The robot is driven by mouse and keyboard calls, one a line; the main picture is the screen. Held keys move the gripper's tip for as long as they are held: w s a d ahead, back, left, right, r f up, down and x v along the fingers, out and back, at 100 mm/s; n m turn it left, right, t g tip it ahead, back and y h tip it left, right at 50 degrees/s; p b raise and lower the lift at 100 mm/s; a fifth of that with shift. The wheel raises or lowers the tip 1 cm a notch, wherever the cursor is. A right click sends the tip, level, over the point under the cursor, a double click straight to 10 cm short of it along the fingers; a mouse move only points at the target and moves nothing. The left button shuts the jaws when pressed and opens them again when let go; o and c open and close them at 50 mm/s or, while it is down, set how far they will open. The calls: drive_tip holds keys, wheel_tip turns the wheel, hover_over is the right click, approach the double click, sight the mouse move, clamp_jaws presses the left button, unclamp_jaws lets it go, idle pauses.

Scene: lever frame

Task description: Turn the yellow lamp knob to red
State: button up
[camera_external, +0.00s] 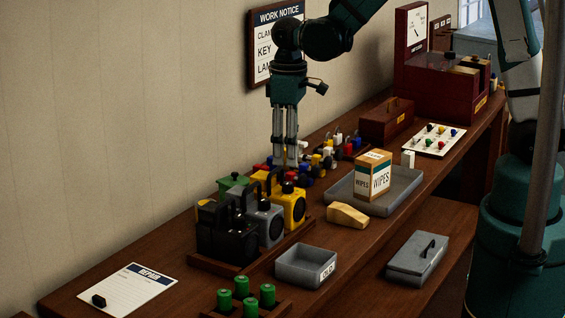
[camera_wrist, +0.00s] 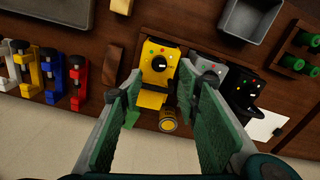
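The yellow lamp (camera_external: 293,209) stands in a row with a grey lamp (camera_external: 266,228) and a black lamp (camera_external: 228,238). In the wrist view the yellow lamp (camera_wrist: 155,76) shows its top, with a black round knob (camera_wrist: 159,61) and small coloured dots around it. Which dot the knob points at is too small to tell. My gripper (camera_external: 285,163) points down above and behind the yellow lamp, apart from it. In the wrist view my gripper (camera_wrist: 165,88) has its green-padded fingers spread wide with nothing held between them.
Coloured clamps (camera_wrist: 53,72) stand beside the lamps. A wooden block (camera_wrist: 114,66) lies between them and the yellow lamp. A grey tray (camera_external: 397,193) holds a wipes box (camera_external: 373,176). A small grey bin (camera_external: 304,266) and green cylinders (camera_external: 245,291) stand in front.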

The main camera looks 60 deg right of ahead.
drive_tip(key=shift+s+d+r+m+t+b, duration=0.8)
drive_tip(key=shift+s+d+r+t+b, duration=1.3)
drive_tip(key=shift+s+r, duration=2.4)
drive_tip(key=s+d+m+t+b, duration=0.1)
drive_tip(key=s+t+b, duration=0.1)
drive_tip(key=s+b, duration=0.4)
drive_tip(key=shift+s+f+m+t, duration=0.3)
drive_tip(key=shift+s+t, duration=0.1)
drive_tip(key=shift+s, duration=2.4)
drive_tip(key=shift+s, duration=0.15)
